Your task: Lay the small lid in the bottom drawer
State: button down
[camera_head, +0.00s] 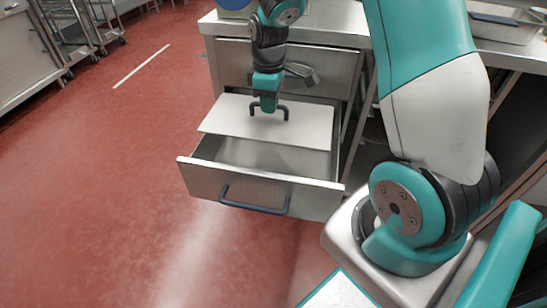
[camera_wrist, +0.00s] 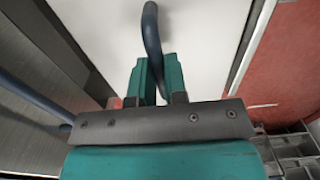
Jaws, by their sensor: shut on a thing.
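The small lid (camera_head: 220,118) is a flat, pale rectangular panel with a dark arched handle (camera_head: 286,112). My gripper (camera_head: 268,106) is above the lid and shut on its handle. In the wrist view, the teal fingers (camera_wrist: 160,80) have the dark handle (camera_wrist: 152,35) between them, with the white lid (camera_wrist: 205,40) behind. The bottom drawer (camera_head: 255,188) is pulled open, with its blue handle at the front. The lid lies roughly level over the rear of the drawer opening. I cannot tell whether it touches the drawer. The front part of the drawer interior (camera_head: 260,155) shows empty.
A closed upper drawer (camera_head: 235,62) sits above, under the steel counter (camera_head: 335,25). Metal racks (camera_head: 70,25) stand at the far left. The red floor (camera_head: 90,180) left of the drawer is clear.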

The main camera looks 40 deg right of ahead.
notch_tip(320, 180, down, 18)
jog(key=b, duration=0.3)
jog(key=shift+r+b, duration=0.1)
jog(key=shift+b, duration=0.25)
jog(key=shift+f, duration=0.2)
jog(key=c, duration=1.1)
grip_release()
jog(key=shift+c, duration=0.2)
jog(key=shift+r, duration=0.15)
